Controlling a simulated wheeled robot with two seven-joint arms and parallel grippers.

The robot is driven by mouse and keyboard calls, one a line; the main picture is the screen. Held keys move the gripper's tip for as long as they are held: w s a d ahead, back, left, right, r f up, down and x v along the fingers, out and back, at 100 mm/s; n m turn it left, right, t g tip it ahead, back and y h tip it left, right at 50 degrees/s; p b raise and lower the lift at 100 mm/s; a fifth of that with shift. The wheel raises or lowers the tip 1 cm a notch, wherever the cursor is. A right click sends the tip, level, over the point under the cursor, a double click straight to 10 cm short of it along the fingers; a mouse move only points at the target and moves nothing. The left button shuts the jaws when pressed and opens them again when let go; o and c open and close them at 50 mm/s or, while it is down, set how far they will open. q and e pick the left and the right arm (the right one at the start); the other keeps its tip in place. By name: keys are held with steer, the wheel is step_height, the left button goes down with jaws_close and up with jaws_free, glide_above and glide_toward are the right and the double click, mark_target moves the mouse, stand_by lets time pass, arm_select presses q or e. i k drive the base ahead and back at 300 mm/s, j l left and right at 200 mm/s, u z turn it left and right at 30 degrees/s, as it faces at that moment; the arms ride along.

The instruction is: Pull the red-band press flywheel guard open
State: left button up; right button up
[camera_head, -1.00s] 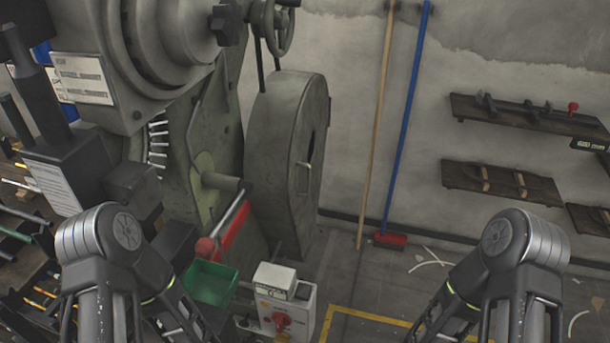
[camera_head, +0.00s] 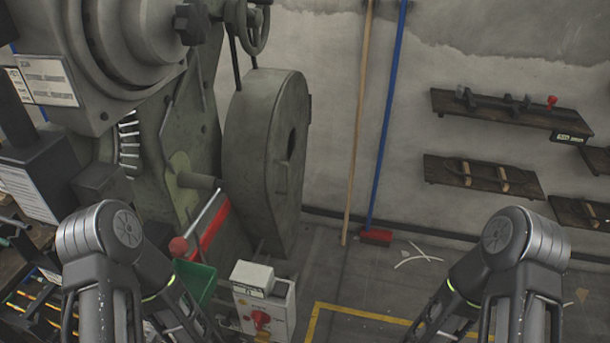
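The press (camera_head: 190,125) is a large grey-green machine on the left, with a red band (camera_head: 208,232) low on its side. Its flywheel guard (camera_head: 262,150) is a tall round-topped grey-green cover at the press's right side, with an oval opening in its right face. The guard looks closed against the press. My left arm comes in at the lower left and my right arm at the lower right, both well in front of the guard. Both grippers are below the frame, so their fingers are hidden.
A white control box (camera_head: 262,298) with a red switch and a green bin (camera_head: 194,283) stand below the guard. A wooden pole (camera_head: 357,120) and a blue-handled broom (camera_head: 386,120) lean on the wall. Shelves (camera_head: 505,110) hang at right. Floor right of the guard is mostly clear.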

mark_target(284, 178)
steer(key=i+l+z, duration=0.5)
steer(key=i+l, duration=0.2)
steer(key=l, duration=0.15)
